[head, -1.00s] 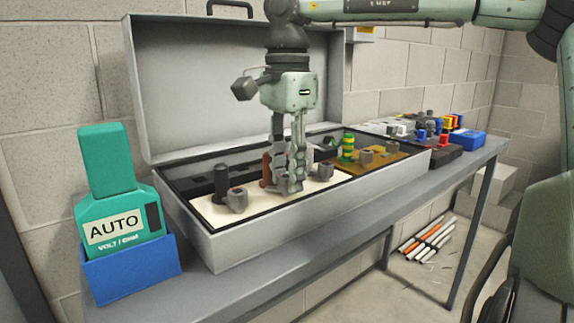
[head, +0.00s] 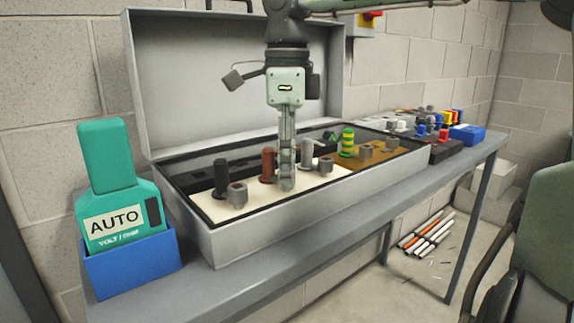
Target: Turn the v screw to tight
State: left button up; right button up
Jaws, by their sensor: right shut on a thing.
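My right gripper (head: 287,183) points straight down into the open grey case (head: 300,213), with its fingers closed low over the cream panel (head: 213,207). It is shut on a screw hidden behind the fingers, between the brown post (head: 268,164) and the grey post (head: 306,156). Other grey screws stand on the panels: one by the black post (head: 237,193) and one right of the gripper (head: 325,166). I cannot read which screw is marked v. My left gripper is not in view.
A green meter marked AUTO (head: 119,195) stands in a blue holder (head: 133,272) left of the case. A green-yellow post (head: 347,141) stands on the brown panel (head: 395,151). Coloured parts and a blue box (head: 467,134) are at the bench's right.

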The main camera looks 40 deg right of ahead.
jog(key=shift+r, duration=0.1)
dwell(0.3)
jog(key=o, duration=1)
notch_tip(320, 180, up, 12)
jog(key=shift+s, duration=0.1)
dwell(0.4)
